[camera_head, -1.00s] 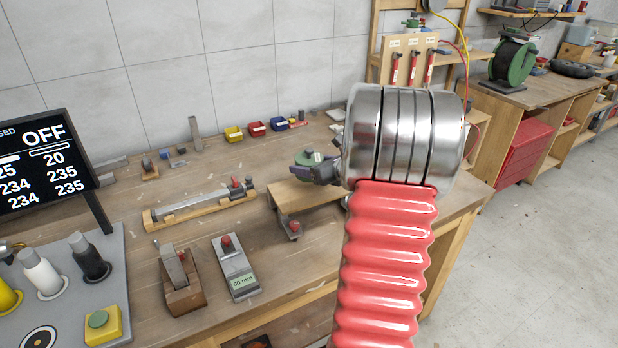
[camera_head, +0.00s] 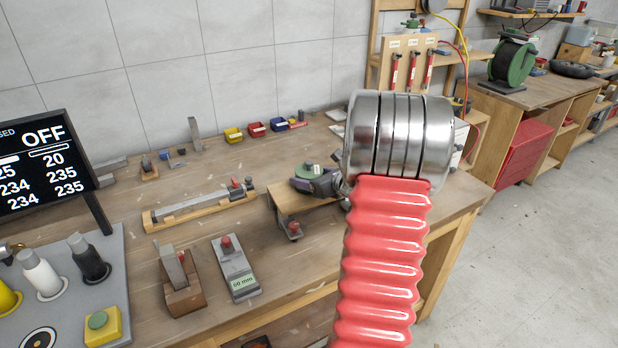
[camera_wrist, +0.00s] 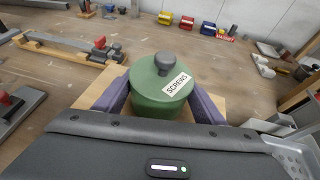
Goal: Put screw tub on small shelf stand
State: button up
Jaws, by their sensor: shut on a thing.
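The screw tub (camera_wrist: 160,88) is green with a grey knob and a label reading "SCREWS". In the wrist view it sits upright between the purple fingers of my gripper (camera_wrist: 158,98), which is shut on it. In the head view the tub (camera_head: 309,171) shows just beside my gripper (camera_head: 325,184), over the small shelf stand (camera_head: 285,203). The stand is a low wooden platform on the bench, and its top also shows around the tub in the wrist view (camera_wrist: 118,76). The tub's base is hidden, so I cannot tell whether it touches the stand. My arm hides the stand's right part.
On the bench (camera_head: 200,205) stand a wooden-based rail tool (camera_head: 200,208), a wooden block plane (camera_head: 180,285) and a grey gauge (camera_head: 236,268). Small yellow, red and blue bins (camera_head: 256,129) stand at the back. A display (camera_head: 45,160) is at left.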

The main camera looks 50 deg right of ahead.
jog(key=o, duration=1.5)
jog(key=shift+f, duration=0.1)
jog(key=shift+c, duration=0.2)
jog(key=shift+s+r, duration=0.25)
jog(key=shift+s, duration=0.1)
jog(key=v, duration=1.1)
jog(key=shift+s, duration=0.15)
